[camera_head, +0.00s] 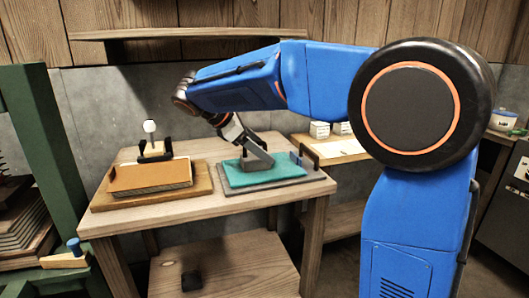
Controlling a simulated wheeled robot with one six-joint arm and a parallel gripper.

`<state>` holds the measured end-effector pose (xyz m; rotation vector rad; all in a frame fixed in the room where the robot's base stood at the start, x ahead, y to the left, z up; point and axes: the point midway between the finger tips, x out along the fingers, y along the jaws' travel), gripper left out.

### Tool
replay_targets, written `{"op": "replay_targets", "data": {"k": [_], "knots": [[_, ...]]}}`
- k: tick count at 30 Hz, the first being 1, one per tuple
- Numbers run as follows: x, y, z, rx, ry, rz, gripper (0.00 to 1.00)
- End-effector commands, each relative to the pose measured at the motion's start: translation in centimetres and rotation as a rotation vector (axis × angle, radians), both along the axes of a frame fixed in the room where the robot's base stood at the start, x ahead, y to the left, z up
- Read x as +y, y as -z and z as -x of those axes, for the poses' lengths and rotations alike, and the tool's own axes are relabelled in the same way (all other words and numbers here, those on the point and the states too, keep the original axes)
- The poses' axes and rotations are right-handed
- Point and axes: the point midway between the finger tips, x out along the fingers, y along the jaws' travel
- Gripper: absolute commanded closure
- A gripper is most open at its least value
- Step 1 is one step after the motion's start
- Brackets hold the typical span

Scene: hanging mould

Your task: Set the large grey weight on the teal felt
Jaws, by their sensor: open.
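The teal felt (282,168) lies on a grey board on the wooden table, right of its middle. A grey block (258,161), which looks like the large grey weight, rests on the felt's left part and leans or slopes in outline. My gripper (250,146) comes down from the upper left, right at the block's top. It is open, and its fingers overlap the block in the picture. I cannot tell whether they touch it. The block's far side is hidden.
An orange-topped mould (150,177) lies on a wooden board at the table's left, with a white-knobbed dark fitting (150,128) behind it. Dark upright pieces (309,153) stand at the felt's right end. A green frame (48,150) stands at far left.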

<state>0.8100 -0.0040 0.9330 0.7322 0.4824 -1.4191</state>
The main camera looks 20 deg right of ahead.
Motion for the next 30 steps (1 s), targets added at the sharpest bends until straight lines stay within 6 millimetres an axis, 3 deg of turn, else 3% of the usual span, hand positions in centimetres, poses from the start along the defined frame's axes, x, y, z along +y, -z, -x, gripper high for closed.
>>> {"op": "replay_targets", "data": {"k": [9,16,25,30], "knots": [[4.5,-4.3,0.7,-0.003,-0.003,-0.001,0.31],[6.5,-6.2,1.0,-0.001,-0.002,-0.001,0.31],[6.8,-6.8,1.2,-0.002,0.003,-0.005,0.31],[4.5,-6.1,2.8,-0.042,0.046,-0.061,0.31]]}}
